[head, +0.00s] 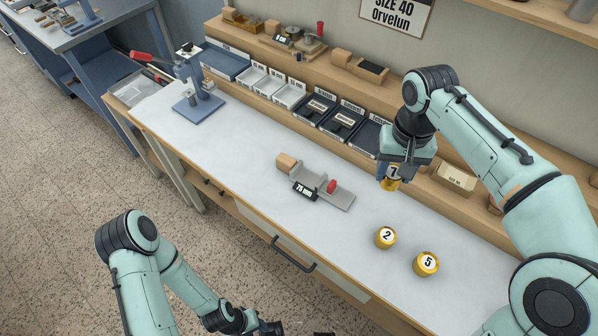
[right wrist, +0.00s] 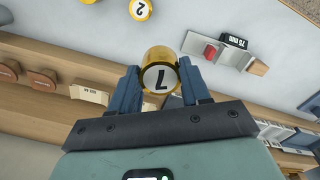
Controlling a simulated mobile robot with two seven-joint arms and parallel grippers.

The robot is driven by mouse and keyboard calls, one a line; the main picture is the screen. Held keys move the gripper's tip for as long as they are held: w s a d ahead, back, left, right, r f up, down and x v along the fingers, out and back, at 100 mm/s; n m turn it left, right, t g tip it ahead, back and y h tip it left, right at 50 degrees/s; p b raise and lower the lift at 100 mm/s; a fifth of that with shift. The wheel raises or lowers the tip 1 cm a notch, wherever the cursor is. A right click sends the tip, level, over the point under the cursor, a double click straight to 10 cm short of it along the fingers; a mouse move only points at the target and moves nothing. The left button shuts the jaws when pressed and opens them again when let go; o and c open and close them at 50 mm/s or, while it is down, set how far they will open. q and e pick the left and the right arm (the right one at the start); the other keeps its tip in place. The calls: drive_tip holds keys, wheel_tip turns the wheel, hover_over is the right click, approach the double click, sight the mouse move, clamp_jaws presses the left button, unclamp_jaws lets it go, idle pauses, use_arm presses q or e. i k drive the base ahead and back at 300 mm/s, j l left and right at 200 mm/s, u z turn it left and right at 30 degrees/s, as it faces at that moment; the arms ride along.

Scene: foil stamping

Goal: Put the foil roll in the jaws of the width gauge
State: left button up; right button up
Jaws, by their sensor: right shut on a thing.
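My right gripper (head: 391,176) is shut on a gold foil roll (head: 391,184) whose white end is marked 7. It holds the roll above the bench, to the right of the width gauge. In the right wrist view the roll (right wrist: 160,76) sits between the two blue fingers. The width gauge (head: 340,197) lies on the bench, grey, with a wooden block at its left end, a red part and a "75 mm" display. It also shows in the right wrist view (right wrist: 228,54). Nothing is seen between its jaws. My left gripper (head: 270,328) is at the bottom edge, partly cut off.
Two gold rolls marked 2 (head: 385,238) and 5 (head: 426,264) stand on the bench (head: 240,165), right of the gauge. A blue press (head: 197,95) stands at the far left. Labelled trays (head: 314,107) and a wooden shelf line the back. The bench left of the gauge is clear.

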sight(308, 179)
drive_tip(key=i+j+z, duration=0.1)
drive_tip(key=j, duration=0.3)
drive_tip(key=i+j+z, duration=0.1)
drive_tip(key=i+j, duration=0.15)
drive_tip(key=j, duration=0.15)
drive_tip(key=i+j+z, duration=0.1)
drive_tip(key=j, duration=0.3)
